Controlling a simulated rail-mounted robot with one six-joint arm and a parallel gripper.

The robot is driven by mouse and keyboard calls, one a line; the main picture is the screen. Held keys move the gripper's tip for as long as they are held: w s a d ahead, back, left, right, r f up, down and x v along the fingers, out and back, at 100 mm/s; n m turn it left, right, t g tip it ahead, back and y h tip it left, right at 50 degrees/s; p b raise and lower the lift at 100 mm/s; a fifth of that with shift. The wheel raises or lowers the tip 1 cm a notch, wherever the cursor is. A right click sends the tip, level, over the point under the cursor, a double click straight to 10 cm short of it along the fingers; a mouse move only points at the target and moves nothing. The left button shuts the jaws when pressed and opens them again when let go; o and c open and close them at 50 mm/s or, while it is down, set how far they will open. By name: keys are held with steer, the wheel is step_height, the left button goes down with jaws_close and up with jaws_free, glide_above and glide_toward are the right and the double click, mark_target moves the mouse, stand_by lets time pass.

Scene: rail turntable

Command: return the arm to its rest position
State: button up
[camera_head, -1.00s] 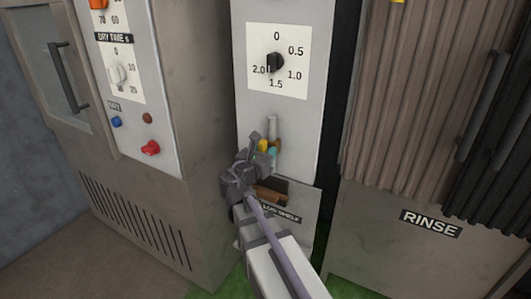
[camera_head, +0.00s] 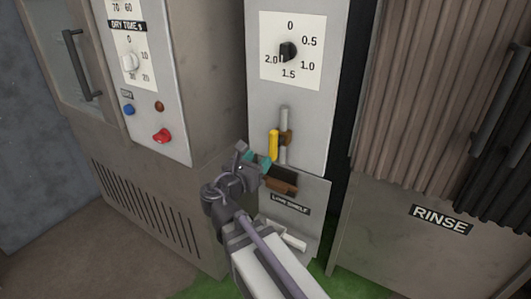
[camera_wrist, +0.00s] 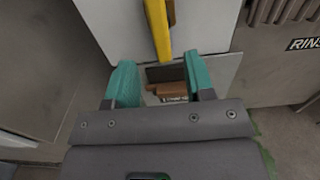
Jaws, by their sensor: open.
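My gripper (camera_head: 256,162) is open, with teal fingers and nothing between them. In the wrist view the gripper (camera_wrist: 161,84) has its two fingers spread wide. The yellow handle (camera_head: 273,145) stands upright on the white panel, just beyond the fingers and apart from them in the head view. In the wrist view the yellow handle (camera_wrist: 158,28) shows at top centre, ahead of the gap between the fingers. My arm reaches up from the bottom of the head view, still extended toward the panel.
A dial (camera_head: 288,51) is above. A control panel with a red knob (camera_head: 162,136) is at left. A ribbed curtain (camera_head: 425,90) hangs above the RINSE cabinet (camera_head: 400,255) at right.

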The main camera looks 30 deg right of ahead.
stand_by(0.4)
steer(key=s+a+f+m+g+y, duration=0.1)
steer(key=s+f+m+g+y, duration=0.2)
steer(key=f+m, duration=0.4)
steer(key=s+a+f+m+g+y, duration=0.1)
steer(key=s+f+m+g+y, duration=0.3)
steer(key=m, duration=0.6)
steer(key=s+a+f+m+g+y, duration=0.35)
steer(key=a+f+m+y, duration=0.25)
steer(key=a+m+y, duration=0.25)
step_height(320, 180, up, 26)
steer(key=p, duration=2.6)
steer(key=shift+d+n+t, duration=0.15)
steer(key=shift+n+t, duration=0.3)
